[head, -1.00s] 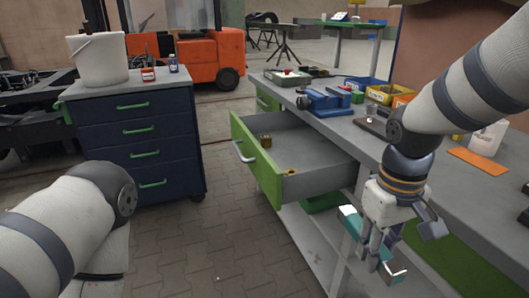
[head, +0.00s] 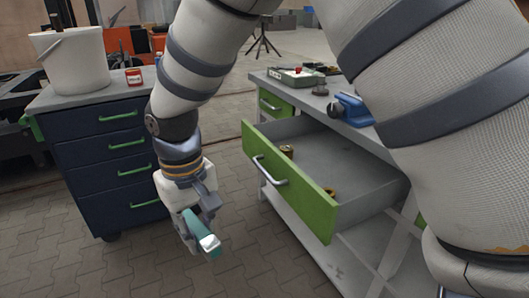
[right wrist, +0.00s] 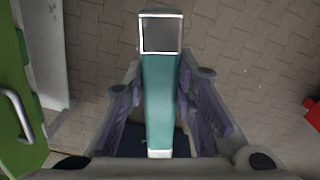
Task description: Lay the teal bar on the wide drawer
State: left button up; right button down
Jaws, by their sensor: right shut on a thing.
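The teal bar (head: 203,231) has pale metallic ends and is held in my right gripper (head: 194,236). In the head view it hangs in front and left of the open drawer, apart from it, over the paved floor. In the right wrist view the bar (right wrist: 160,95) lies lengthwise between the two fingers of the gripper (right wrist: 163,112). The wide drawer (head: 365,186) has a green front and a grey inside and is pulled out of the workbench. Two small brass-coloured parts (head: 287,151) lie in it. My left gripper is not in view.
A navy cabinet (head: 110,160) with green handles stands left, carrying a white bucket (head: 72,62) and a red jar (head: 134,77). The bench top (head: 320,100) holds a blue vise (head: 352,109). My right arm hides the bench's right side. Much of the drawer's inside is clear.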

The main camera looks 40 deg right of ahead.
aim_at(314, 160)
jog(key=i+l+u, duration=0.2)
jog(key=i, duration=1.5)
jog(key=i+j+z, duration=0.1)
jog(key=z, duration=0.4)
jog(key=i+j+z, duration=0.2)
jog(key=z, duration=0.3)
jog(key=i+j+z, duration=0.3)
jog(key=z, duration=0.2)
jog(key=i+z, duration=0.1)
jog(key=z, duration=0.3)
jog(key=i+z, duration=0.1)
jog(key=z, duration=0.35)
jog(key=i+z, duration=0.1)
jog(key=z, duration=0.3)
jog(key=i+z, duration=0.1)
jog(key=z, duration=0.3)
jog(key=i+z, duration=0.1)
jog(key=i, duration=0.45)
